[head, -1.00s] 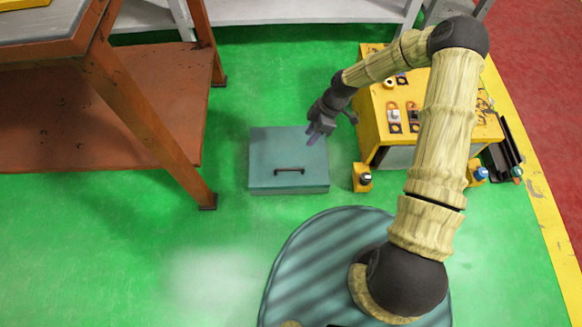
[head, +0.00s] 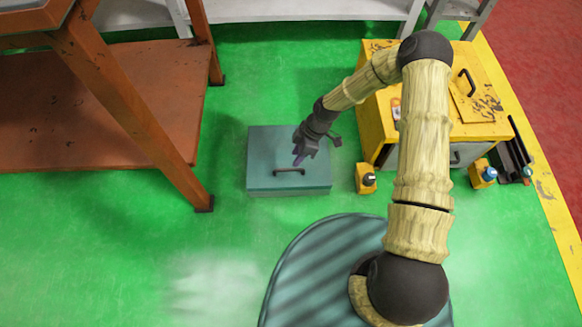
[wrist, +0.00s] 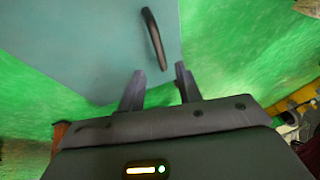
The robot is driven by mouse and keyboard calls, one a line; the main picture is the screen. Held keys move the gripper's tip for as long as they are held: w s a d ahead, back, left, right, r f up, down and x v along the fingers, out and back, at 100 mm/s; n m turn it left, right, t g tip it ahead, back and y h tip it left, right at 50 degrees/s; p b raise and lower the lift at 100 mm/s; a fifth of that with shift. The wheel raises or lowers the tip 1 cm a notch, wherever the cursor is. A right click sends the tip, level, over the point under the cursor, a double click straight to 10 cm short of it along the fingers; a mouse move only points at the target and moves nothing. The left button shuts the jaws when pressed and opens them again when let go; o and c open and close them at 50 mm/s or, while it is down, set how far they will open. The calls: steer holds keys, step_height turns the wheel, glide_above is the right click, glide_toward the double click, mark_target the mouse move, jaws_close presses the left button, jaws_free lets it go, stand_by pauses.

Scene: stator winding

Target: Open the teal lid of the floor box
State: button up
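The floor box (head: 262,186) stands on the green floor with its teal lid (head: 268,145) shut. A dark bar handle (head: 289,171) sits on the lid near its front edge. My gripper (head: 298,160) is over the lid, just behind the handle in the head view. In the wrist view the two fingers of my gripper (wrist: 158,82) are apart with nothing between them. The handle (wrist: 153,38) lies ahead of the fingertips there, with the lid (wrist: 85,45) around it. The exact height of the fingertips above the lid is hard to tell.
A yellow cabinet (head: 376,130) stands right of the box, with a small yellow block (head: 365,178) in front of it. An orange-brown table (head: 130,110) with slanted legs is at left. Green floor (head: 225,225) is free in front of the box.

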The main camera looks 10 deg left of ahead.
mark_target(289, 169)
steer(key=b+x, duration=0.2)
steer(key=x, duration=0.4)
steer(key=shift+b, duration=0.3)
jaws_close()
